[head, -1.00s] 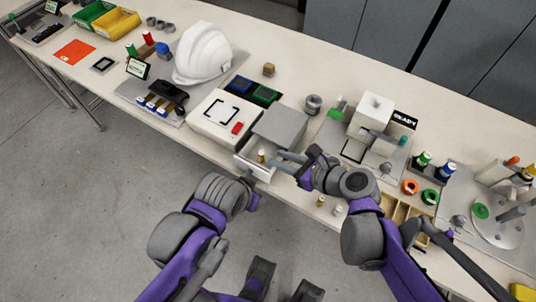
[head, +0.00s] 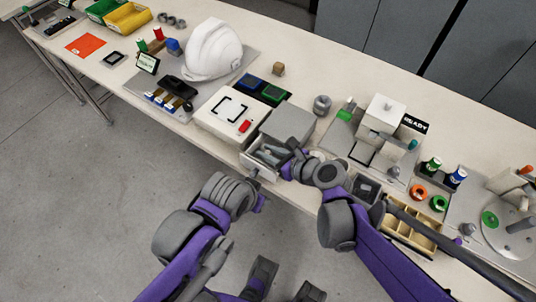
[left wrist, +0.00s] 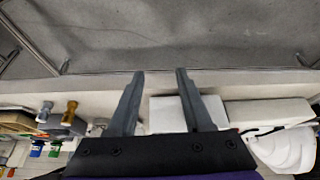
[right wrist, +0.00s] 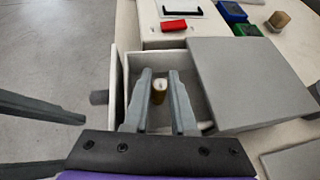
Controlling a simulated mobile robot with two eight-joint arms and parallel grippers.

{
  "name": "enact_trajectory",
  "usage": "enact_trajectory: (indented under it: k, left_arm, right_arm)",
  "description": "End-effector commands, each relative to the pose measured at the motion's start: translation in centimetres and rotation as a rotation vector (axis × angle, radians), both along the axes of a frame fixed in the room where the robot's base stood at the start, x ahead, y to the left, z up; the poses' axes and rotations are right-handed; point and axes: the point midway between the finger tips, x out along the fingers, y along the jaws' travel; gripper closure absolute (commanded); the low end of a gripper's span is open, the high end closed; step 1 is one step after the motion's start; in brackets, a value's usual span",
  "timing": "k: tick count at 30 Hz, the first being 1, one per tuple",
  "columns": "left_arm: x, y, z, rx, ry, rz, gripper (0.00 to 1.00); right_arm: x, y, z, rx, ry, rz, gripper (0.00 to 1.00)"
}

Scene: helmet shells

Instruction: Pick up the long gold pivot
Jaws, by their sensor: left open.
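A gold pivot (right wrist: 159,90) stands upright inside the open drawer (right wrist: 117,85) of the grey-topped box. The fingers of my right gripper (right wrist: 160,72) are on either side of it, with narrow gaps seeming to show. In the head view my right gripper (head: 266,154) reaches into the drawer and hides the pivot. My left gripper (left wrist: 160,72) is open and empty, in front of the table edge. The left wrist view also shows a second gold piece (left wrist: 70,111) beside a dull greyish one (left wrist: 45,111). I cannot tell which gold piece is longer.
The grey box lid (head: 288,122) is right behind the drawer. A white box with a red button (head: 226,112) stands left of it. A wooden compartment tray (head: 411,229) and a white machine (head: 382,115) are to the right. The floor in front is clear.

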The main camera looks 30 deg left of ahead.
Motion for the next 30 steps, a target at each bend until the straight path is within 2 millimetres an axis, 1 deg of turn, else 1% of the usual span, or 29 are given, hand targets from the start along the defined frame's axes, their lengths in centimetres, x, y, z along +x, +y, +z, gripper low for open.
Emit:
enact_trajectory:
  k: [1,3,14,17,20,27,30]
  left_arm:
    - [0.0,0.0,0.0,0.000,0.000,0.000,0.50]
    - [0.0,0.0,0.0,0.000,0.000,0.000,0.50]
    - [0.0,0.0,0.0,0.000,0.000,0.000,0.50]
    - [0.0,0.0,0.1,0.000,0.000,0.000,0.50]
    - [0.0,0.0,0.4,0.000,-0.001,0.000,0.50]
    - [0.1,0.0,1.4,0.000,-0.004,0.000,0.50]
    - [0.2,0.0,1.7,0.000,-0.005,0.000,0.50]
  right_arm:
    - [0.0,0.0,0.0,0.000,0.000,0.000,0.87]
    - [0.0,0.0,0.0,0.000,0.000,0.000,0.99]
    - [0.0,0.0,0.0,0.000,0.000,0.000,1.00]
    - [0.0,0.0,0.3,0.000,-0.001,0.000,1.00]
    - [0.0,0.0,1.5,0.000,-0.001,0.000,1.00]
    - [0.0,0.0,6.4,0.000,-0.002,0.001,1.00]
    - [0.0,0.0,8.1,0.000,-0.002,0.001,1.00]
